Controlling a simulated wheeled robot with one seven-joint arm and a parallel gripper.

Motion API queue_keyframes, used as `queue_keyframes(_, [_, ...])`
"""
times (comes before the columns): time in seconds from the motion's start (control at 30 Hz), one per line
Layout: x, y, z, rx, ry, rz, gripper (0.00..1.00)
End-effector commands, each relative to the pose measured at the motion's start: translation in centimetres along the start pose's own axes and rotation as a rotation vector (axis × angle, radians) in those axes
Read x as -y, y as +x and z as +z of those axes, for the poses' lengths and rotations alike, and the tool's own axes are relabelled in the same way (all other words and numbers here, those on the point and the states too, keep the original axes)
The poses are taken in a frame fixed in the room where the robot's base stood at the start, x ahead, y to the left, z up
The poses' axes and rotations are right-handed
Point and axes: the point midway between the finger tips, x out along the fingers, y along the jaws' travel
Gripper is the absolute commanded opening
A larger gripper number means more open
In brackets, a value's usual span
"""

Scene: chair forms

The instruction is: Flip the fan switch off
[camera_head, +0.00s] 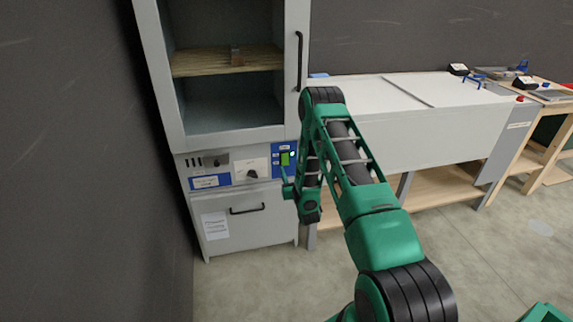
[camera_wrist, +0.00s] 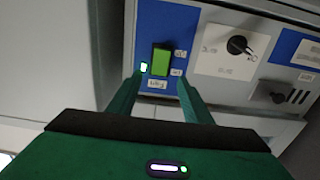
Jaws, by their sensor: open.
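The fan switch is a green rocker (camera_head: 285,159) on a blue plate at the right end of the cabinet's control panel. In the wrist view the green rocker (camera_wrist: 161,61) stands just beyond and between my fingertips, with a small lit indicator (camera_wrist: 143,67) beside it. My gripper (camera_wrist: 158,82) is open and empty, its two fingers apart and pointing at the switch plate. In the head view my gripper (camera_head: 286,177) is just in front of the panel, below the switch. I cannot tell whether a finger touches the plate.
The panel also carries a black knob (camera_head: 252,174) on a white plate and another dark knob (camera_wrist: 277,96). A grey bench (camera_head: 420,125) stands to the right.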

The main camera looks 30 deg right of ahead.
Motion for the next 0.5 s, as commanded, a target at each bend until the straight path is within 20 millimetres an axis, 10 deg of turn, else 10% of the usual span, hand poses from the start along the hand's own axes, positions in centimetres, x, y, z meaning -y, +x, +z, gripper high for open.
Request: queue_keyframes(0.5, [0.1, 7.1, 0.0, 0.001, -0.002, -0.001, 0.45])
